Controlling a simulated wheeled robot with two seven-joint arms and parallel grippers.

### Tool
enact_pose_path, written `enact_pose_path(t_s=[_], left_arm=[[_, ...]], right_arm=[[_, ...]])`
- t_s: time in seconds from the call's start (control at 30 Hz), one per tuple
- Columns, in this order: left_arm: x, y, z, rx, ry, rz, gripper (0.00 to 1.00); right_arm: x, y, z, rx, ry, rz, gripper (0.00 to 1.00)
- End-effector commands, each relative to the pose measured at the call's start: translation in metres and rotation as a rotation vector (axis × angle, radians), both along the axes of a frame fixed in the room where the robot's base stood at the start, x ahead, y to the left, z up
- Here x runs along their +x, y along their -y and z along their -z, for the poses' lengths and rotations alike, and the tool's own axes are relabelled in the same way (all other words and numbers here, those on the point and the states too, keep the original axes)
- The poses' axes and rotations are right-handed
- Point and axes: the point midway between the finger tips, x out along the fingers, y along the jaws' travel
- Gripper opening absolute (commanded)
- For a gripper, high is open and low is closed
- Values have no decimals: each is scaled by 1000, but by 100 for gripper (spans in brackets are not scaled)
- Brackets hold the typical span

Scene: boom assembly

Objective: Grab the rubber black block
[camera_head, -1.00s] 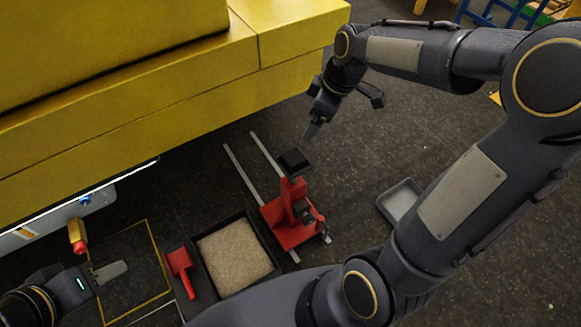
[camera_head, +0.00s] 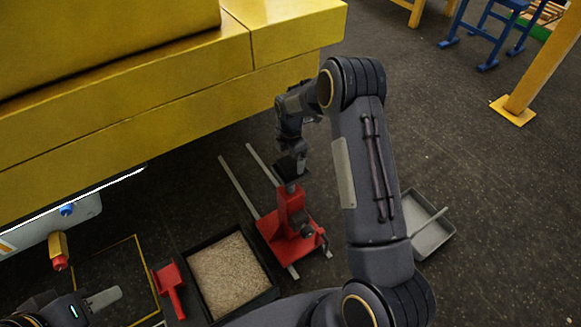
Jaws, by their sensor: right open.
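The black rubber block (camera_head: 288,173) sits on top of the red jack (camera_head: 291,215), which stands on two pale rails on the floor. My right gripper (camera_head: 293,156) is open, pointing down right at the block and partly covering it. I cannot tell whether its fingers are around the block or just above it. My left gripper (camera_head: 103,299) is at the lower left, away from the block, near a yellow-outlined floor area. Only one pale finger shows clearly, so its opening is unclear.
A large yellow beam (camera_head: 170,110) overhangs behind the jack, close to my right gripper. A grey tray (camera_head: 428,236) lies to the right, partly behind my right arm.

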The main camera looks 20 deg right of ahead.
Motion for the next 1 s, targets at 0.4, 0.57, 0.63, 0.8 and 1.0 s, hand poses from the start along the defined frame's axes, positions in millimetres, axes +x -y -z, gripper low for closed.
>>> enact_pose_path(t_s=[0.4, 0.57, 0.63, 0.8, 1.0], left_arm=[[0, 0, 4, 0, 0, 0, 36], [0, 0, 4, 0, 0, 0, 36], [0, 0, 4, 0, 0, 0, 36], [0, 0, 4, 0, 0, 0, 36], [0, 0, 4, 0, 0, 0, 36]], right_arm=[[1, 0, 26, 0, 1, 1, 87], [1, 0, 25, 0, 1, 1, 72], [1, 0, 25, 0, 1, 1, 62], [1, 0, 25, 0, 1, 1, 40], [1, 0, 25, 0, 2, 1, 33]])
